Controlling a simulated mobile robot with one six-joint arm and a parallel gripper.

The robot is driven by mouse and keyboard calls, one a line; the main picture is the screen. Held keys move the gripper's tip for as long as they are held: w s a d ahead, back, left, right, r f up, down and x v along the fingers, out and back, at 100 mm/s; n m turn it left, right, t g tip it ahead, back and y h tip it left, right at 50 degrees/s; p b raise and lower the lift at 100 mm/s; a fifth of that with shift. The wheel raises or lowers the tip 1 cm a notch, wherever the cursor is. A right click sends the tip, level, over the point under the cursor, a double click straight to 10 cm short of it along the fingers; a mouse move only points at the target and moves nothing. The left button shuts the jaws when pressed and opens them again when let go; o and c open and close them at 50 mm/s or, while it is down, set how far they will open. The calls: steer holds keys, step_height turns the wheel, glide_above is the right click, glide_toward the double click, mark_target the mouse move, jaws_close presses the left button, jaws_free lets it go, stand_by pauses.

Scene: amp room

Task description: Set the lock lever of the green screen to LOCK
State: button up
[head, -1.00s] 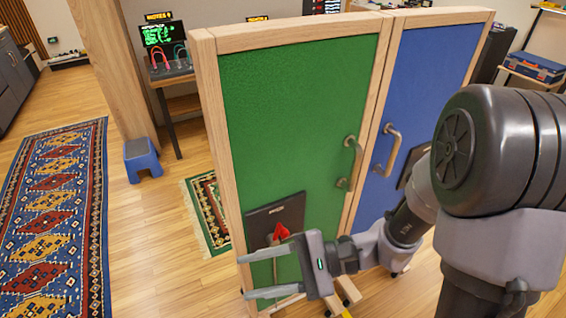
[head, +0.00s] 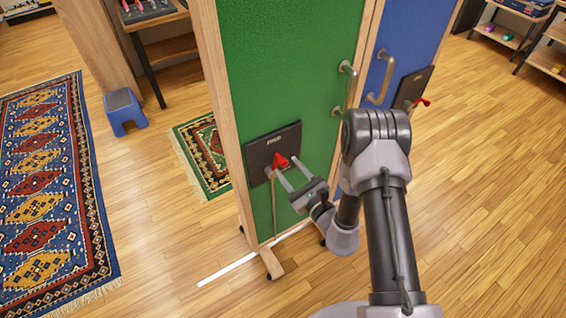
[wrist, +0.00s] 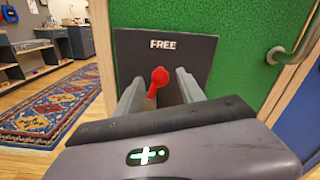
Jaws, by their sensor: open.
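The green screen (head: 290,80) stands upright in a wooden frame. A dark lock plate (head: 262,150) is mounted low on its face. The plate (wrist: 190,62) reads FREE at its top in the wrist view. The red-tipped lock lever (head: 281,160) sticks out from the plate; its red knob (wrist: 160,78) shows between my fingers in the wrist view. My gripper (head: 285,178) is open, with its fingertips close to the lever, one on each side as the wrist view shows. I cannot tell whether either finger touches it.
A blue screen (head: 425,50) with its own red lever (head: 422,102) adjoins on the right. Metal handles (head: 345,85) stick out above my gripper. A patterned rug (head: 45,190) and a blue stool (head: 124,110) are at left. Floor at right is clear.

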mark_target(286, 165)
steer(key=shift+x, duration=2)
jaws_close()
